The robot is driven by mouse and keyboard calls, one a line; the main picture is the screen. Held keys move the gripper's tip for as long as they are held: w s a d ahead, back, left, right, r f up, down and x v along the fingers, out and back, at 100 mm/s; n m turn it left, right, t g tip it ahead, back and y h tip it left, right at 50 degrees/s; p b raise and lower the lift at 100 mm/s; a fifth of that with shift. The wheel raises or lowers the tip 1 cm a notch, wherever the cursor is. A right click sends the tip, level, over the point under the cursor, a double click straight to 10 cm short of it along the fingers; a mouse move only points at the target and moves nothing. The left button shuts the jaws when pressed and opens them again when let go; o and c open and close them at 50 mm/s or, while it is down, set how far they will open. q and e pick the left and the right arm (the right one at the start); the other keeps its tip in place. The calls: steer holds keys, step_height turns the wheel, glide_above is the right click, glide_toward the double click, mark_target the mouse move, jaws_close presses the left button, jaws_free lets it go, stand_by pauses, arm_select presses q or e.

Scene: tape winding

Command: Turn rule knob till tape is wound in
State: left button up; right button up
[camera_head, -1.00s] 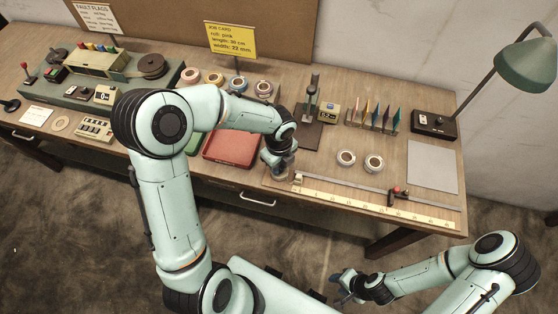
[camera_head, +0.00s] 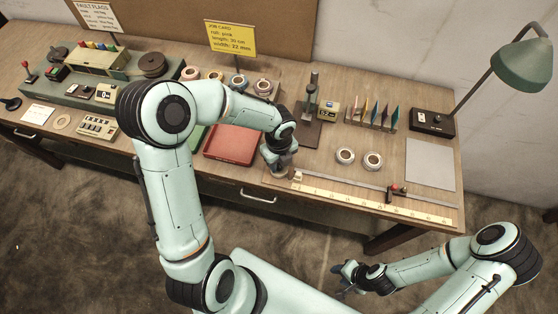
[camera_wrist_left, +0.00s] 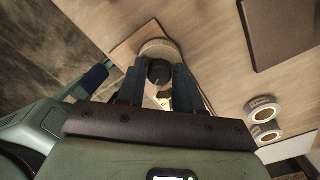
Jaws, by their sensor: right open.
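The measuring rule (camera_head: 372,198) lies along the table's front edge, with its pale scale and a metal bar. A small red-and-black slider sits on the bar towards the right. The rule's dark round knob (camera_wrist_left: 160,72) is on a pale round base at the left end. My left gripper (camera_head: 277,167) points down there and hides the knob in the head view. In the left wrist view its two fingers (camera_wrist_left: 160,84) stand on either side of the knob, very close; whether they press on it is unclear. My right gripper (camera_head: 344,281) is open, empty, off the table's front.
Two tape rolls (camera_head: 358,159) lie behind the rule. A red box (camera_head: 230,147) is left of my left gripper. A dark stand (camera_head: 310,128), coloured cards (camera_head: 376,117), a grey mat (camera_head: 430,164) and a green lamp (camera_head: 522,68) stand further back and right.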

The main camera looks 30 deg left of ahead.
mark_target(279, 164)
arm_select(q)
steer(key=shift+o, duration=0.9)
step_height(279, 164, up, 13)
steer(key=p, duration=0.1)
steer(key=shift+r+p, duration=0.2)
steer(key=shift+p, duration=0.1)
arm_select(e)
steer(key=shift+w+r, duration=1.05)
steer(key=shift+w, duration=0.15)
